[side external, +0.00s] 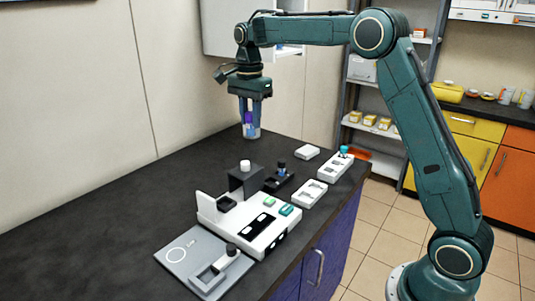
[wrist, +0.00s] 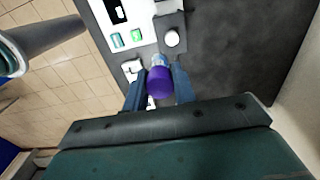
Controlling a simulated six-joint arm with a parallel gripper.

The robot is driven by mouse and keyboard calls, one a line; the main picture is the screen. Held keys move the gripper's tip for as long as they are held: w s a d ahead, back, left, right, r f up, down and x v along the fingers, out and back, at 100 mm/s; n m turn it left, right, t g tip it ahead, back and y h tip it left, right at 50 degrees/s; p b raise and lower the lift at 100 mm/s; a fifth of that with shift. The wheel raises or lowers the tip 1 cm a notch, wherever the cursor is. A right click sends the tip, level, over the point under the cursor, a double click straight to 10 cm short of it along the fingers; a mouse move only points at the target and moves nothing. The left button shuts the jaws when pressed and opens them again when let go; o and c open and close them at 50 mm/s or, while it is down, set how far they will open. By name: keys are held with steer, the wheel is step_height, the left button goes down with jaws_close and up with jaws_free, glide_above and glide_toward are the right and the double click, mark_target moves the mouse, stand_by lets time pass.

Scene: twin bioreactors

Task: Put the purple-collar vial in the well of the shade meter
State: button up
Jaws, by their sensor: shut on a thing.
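The purple-collar vial (side external: 249,119) hangs upright between the fingers of my gripper (side external: 250,108), above the far part of the dark bench. In the wrist view its purple top (wrist: 160,84) sits between the two blue fingers of my gripper (wrist: 157,76), with a clear body beyond it. My gripper is shut on it. No label names the shade meter. A white console (side external: 250,222) with a green and a teal button stands nearer the camera, and a dark grey block with a white round top (side external: 245,166) stands behind it; I cannot tell which one is the meter.
A small black holder (side external: 279,182) with a blue-topped vial stands right of the block. White racks (side external: 310,193) lie along the right bench edge, one with a teal-topped item (side external: 344,152). A grey plate (side external: 180,262) lies in front. The bench's left side is clear.

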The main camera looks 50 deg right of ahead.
glide_above(225, 206)
step_height(225, 206, down, 15)
stand_by(0.8)
steer(key=shift+f, duration=2.05)
steer(key=shift+f, duration=0.2)
steer(key=o, duration=0.9)
steer(key=shift+o, duration=0.2)
steer(key=shift+r, duration=0.1)
